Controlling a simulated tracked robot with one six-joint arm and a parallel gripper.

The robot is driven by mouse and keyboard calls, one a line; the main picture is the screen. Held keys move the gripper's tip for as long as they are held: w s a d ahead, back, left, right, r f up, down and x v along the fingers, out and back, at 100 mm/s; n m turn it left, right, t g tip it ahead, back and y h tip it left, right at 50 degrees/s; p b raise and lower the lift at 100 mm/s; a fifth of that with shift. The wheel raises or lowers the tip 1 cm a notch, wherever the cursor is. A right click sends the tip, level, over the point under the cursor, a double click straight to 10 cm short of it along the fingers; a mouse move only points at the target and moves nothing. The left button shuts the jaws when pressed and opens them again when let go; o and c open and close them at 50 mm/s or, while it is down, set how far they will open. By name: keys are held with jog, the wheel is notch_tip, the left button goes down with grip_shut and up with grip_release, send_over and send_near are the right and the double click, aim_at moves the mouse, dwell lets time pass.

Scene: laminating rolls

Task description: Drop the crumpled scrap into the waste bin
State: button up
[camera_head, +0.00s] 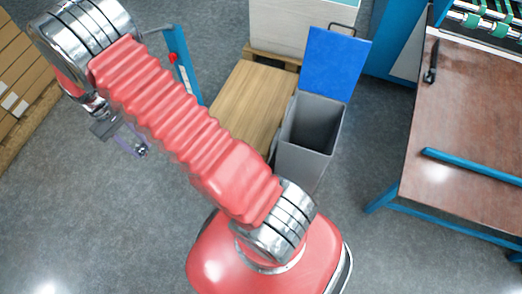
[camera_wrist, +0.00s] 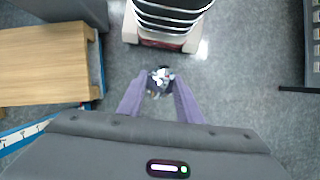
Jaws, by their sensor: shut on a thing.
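The crumpled scrap (camera_wrist: 160,80) is a small silvery, shiny wad in the wrist view, held between the two purple fingertips. My gripper (camera_wrist: 160,91) is shut on it, above the grey floor. In the head view my gripper (camera_head: 140,150) hangs at the left, small and partly shown, left of the blue post. The waste bin (camera_head: 305,155) is a grey upright box near the centre of the head view, with its blue lid (camera_head: 335,64) raised at the back. Its opening faces up and looks dark inside. My gripper is well to the left of the bin, apart from it.
A wooden pallet or board (camera_head: 245,105) lies left of the bin, with a white stack (camera_head: 305,27) behind. A blue post (camera_head: 183,65) stands near my gripper. A brown-topped table (camera_head: 465,130) with a blue bar stands right. Cardboard boxes (camera_head: 20,75) stand far left. Open floor lies between.

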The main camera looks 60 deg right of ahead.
jog(key=shift+s+d, duration=0.1)
jog(key=shift+d, duration=0.3)
jog(key=s+d+f, duration=0.2)
jog(key=s+d, duration=0.1)
jog(key=d, duration=0.8)
jog(key=s+d+f+m, duration=0.15)
jog(key=s+d, duration=0.25)
jog(key=d, duration=0.8)
jog(key=s+d+f, duration=0.3)
jog(key=d, duration=0.8)
jog(key=s+d+f, duration=0.3)
jog(key=s+d, duration=0.7)
jog(key=s, duration=0.5)
jog(key=s+d+f, duration=0.3)
jog(key=s+d, duration=0.8)
jog(key=s, duration=0.4)
jog(key=shift+y, duration=0.3)
jog(key=shift+w+f, duration=0.1)
jog(key=shift+f, duration=2.85)
